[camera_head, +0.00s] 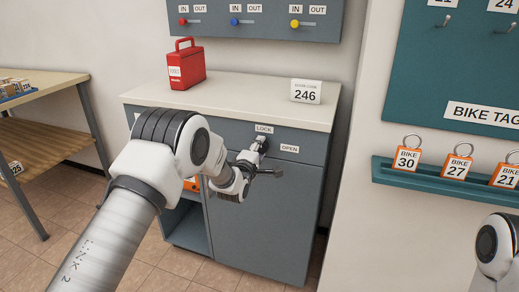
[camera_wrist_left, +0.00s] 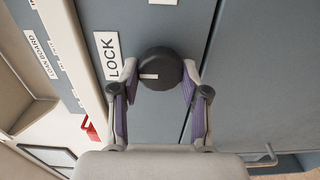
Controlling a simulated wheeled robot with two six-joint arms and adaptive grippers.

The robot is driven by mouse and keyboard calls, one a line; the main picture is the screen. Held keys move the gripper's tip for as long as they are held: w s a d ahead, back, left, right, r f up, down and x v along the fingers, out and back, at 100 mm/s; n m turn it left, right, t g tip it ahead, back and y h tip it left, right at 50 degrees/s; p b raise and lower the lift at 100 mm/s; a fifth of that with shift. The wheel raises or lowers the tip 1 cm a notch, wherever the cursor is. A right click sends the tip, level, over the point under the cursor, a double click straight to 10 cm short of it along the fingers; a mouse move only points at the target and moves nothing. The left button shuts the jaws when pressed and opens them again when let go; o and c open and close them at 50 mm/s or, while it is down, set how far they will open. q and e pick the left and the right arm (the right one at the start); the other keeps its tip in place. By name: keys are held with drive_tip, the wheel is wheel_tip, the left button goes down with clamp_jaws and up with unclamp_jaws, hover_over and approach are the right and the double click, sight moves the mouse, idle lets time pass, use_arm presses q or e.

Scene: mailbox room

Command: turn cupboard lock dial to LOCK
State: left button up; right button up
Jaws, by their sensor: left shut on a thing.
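The dark round lock dial (camera_head: 262,143) is on the cupboard's (camera_head: 265,220) grey front, below the LOCK label (camera_head: 264,129) and left of the OPEN label (camera_head: 289,148). In the left wrist view the dial (camera_wrist_left: 161,64) sits between the two fingers of my left gripper (camera_wrist_left: 160,84), which is shut on it. The dial's white mark points left, towards the LOCK label (camera_wrist_left: 108,56). In the head view my left gripper (camera_head: 258,160) reaches the dial from the lower left, and its fingers partly cover it. My right arm shows at the lower right edge; its gripper is out of view.
A red box (camera_head: 186,68) and a white sign reading 246 (camera_head: 306,91) stand on the cupboard top. A teal rack with bike tags (camera_head: 457,165) is on the right wall. A wooden table (camera_head: 45,80) stands at the left. Below the dial, the door front is clear.

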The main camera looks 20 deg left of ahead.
idle(0.4)
use_arm(q)
drive_tip(key=o, duration=1.1)
drive_tip(key=s, duration=1.2)
drive_tip(key=shift+a, duration=0.2)
